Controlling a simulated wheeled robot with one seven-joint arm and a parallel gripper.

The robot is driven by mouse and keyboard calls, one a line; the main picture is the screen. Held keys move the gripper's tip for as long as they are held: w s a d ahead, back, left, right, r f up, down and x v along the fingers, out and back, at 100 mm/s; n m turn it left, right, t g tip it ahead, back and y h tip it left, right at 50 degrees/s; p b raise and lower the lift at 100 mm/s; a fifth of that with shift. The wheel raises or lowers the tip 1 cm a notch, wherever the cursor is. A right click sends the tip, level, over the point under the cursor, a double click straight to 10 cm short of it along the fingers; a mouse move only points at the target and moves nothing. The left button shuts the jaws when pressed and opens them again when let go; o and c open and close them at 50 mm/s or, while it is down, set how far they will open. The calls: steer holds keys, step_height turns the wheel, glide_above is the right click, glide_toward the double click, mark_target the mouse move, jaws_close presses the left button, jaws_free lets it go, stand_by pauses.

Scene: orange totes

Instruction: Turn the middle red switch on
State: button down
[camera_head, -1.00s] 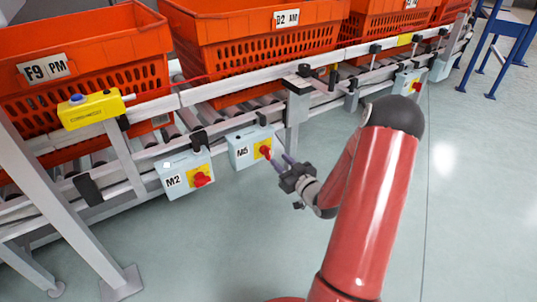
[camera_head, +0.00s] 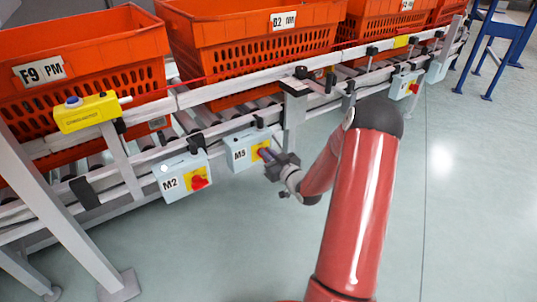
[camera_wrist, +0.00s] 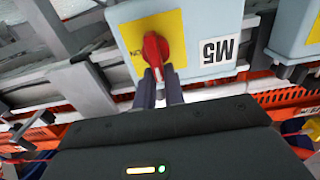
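The middle red switch (camera_wrist: 153,48) sits on a yellow plate (camera_wrist: 132,33) on the pale blue box marked M5 (camera_head: 238,152). In the wrist view the picture is turned over, and the red handle stands nearly upright beside small lettering on the plate. My gripper (camera_wrist: 160,84) is at the switch, its two dark fingers close together with the handle's lower end between the tips. It looks shut on the handle. In the head view my gripper (camera_head: 270,156) hides most of this switch.
Another box, M2 (camera_head: 170,183), with a red switch (camera_head: 199,182) hangs to the left. A further switch box (camera_head: 402,84) is at the right. Orange totes (camera_head: 240,50) stand on the roller conveyor above. A yellow control box (camera_head: 88,112) is on the rail. The floor in front is clear.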

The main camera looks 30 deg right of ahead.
stand_by(0.4)
steer(key=m, duration=0.2)
steer(key=d+m, duration=0.1)
steer(key=m, duration=0.1)
steer(key=shift+w+f+m+p, duration=0.1)
steer(key=shift+m+p, duration=0.2)
steer(key=shift+p, duration=0.05)
steer(key=m, duration=0.3)
steer(key=m+p, duration=0.1)
steer(key=shift+d+f+m, duration=0.2)
steer(key=shift+d+m, duration=0.1)
steer(key=shift+w+d+f+m+p, duration=0.1)
steer(key=shift+f+m+p, duration=0.25)
steer(key=shift+m, duration=1.1)
steer(key=shift+s+d+f+m+p, duration=0.15)
steer(key=shift+m+p, duration=0.25)
steer(key=shift+m, duration=1.1)
steer(key=shift+w+a+f+m+p, duration=0.15)
steer(key=shift+f+m+p, duration=0.2)
steer(key=shift+m, duration=1.1)
steer(key=c, duration=1.5)
jaws_free()
steer(key=shift+d, duration=0.1)
